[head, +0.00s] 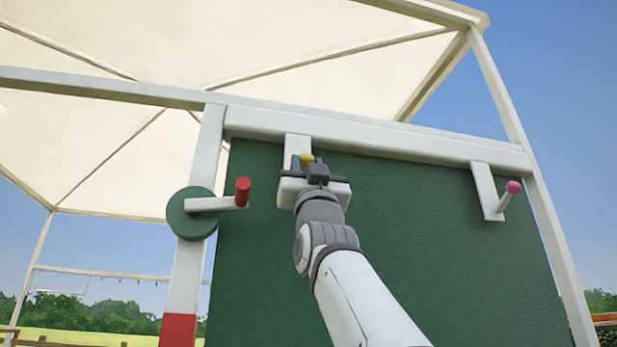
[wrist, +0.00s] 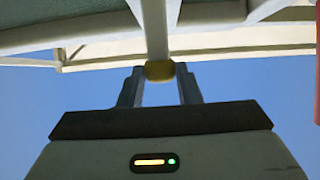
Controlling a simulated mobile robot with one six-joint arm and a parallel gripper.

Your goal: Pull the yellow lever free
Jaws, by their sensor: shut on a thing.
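The yellow lever (head: 306,159) shows in the head view as a small yellow knob in front of a white bracket on the upper part of the green board. My gripper (head: 307,162) is at the lever, with its fingers around the yellow end. In the wrist view the yellow knob (wrist: 160,70) sits between the two fingertips of my gripper (wrist: 160,78), and a pale rod runs up from it. The gripper is shut on the lever. The lever's far mounting is partly hidden behind my gripper in the head view.
A red-handled crank (head: 242,191) on a green disc (head: 190,213) is on the white post to the left. A pink-tipped lever (head: 512,187) is on a white bracket to the right. The green board (head: 440,250) stands close behind my arm.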

